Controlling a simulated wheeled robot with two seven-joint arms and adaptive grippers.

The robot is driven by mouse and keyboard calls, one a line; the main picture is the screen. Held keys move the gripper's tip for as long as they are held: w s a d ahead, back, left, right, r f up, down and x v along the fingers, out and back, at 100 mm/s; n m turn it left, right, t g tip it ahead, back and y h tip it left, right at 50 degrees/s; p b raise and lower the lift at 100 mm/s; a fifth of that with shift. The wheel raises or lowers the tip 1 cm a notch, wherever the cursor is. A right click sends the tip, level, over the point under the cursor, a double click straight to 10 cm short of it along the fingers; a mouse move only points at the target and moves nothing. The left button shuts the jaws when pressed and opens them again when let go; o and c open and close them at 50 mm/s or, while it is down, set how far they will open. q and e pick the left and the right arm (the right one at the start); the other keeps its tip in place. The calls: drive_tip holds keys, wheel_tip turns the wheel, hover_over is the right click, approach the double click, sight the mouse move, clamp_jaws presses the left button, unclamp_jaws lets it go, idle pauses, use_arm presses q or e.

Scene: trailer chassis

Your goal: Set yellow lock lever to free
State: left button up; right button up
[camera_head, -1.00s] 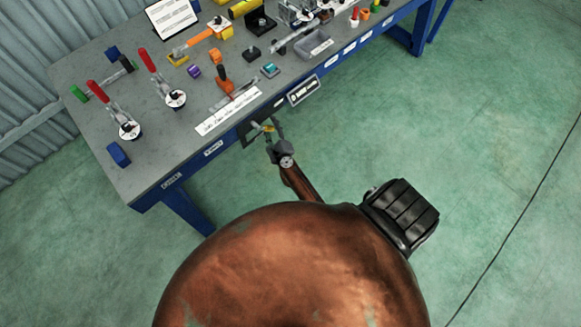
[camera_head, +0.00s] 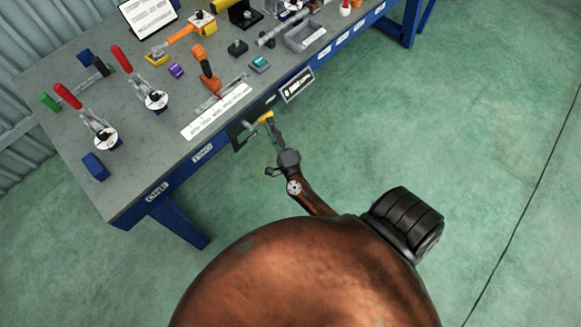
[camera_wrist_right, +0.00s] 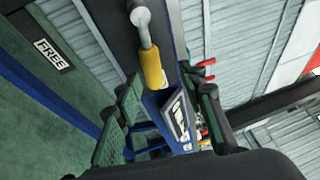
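The yellow lock lever (camera_head: 266,117) sticks out from the front of the workbench on a dark plate. In the right wrist view its yellow grip (camera_wrist_right: 152,68) hangs from a metal rod with a rounded joint. My right gripper (camera_head: 274,143) is just in front of the lever in the head view. In the wrist view my right gripper (camera_wrist_right: 163,115) has its two fingers apart, with green pads. The yellow grip shows in line with the gap between them; I cannot tell if they touch it. A FREE label (camera_wrist_right: 50,54) is at the left. My left gripper is not in view.
The grey workbench (camera_head: 135,185) has a blue frame. On top are red-handled clamps (camera_head: 68,96), an orange-handled tool (camera_head: 207,75), a grey tray (camera_head: 304,37) and a blue block (camera_head: 95,166). The green floor in front is open.

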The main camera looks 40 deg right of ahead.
use_arm(q)
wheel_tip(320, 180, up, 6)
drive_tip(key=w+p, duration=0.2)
drive_tip(key=p, duration=0.4)
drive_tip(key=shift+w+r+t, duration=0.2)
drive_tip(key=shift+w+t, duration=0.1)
use_arm(e)
drive_tip(key=s+a+f+n+g+y, duration=0.1)
drive_tip(key=s+f+n, duration=0.3)
drive_tip(key=f, duration=0.5)
drive_tip(key=s+a+f+n+g+y, duration=0.2)
drive_tip(key=s+f+n, duration=0.3)
drive_tip(key=f, duration=0.5)
drive_tip(key=s+a+f+n+g+y, duration=0.2)
drive_tip(key=s+f+n+g+y, duration=0.1)
drive_tip(key=s+f, duration=0.4)
wheel_tip(320, 180, down, 3)
drive_tip(key=shift+s+a+r+n+g, duration=0.25)
drive_tip(key=shift+n+g, duration=0.35)
drive_tip(key=shift+n, duration=0.5)
drive_tip(key=shift+d, duration=0.1)
drive_tip(key=shift+c, duration=0.4)
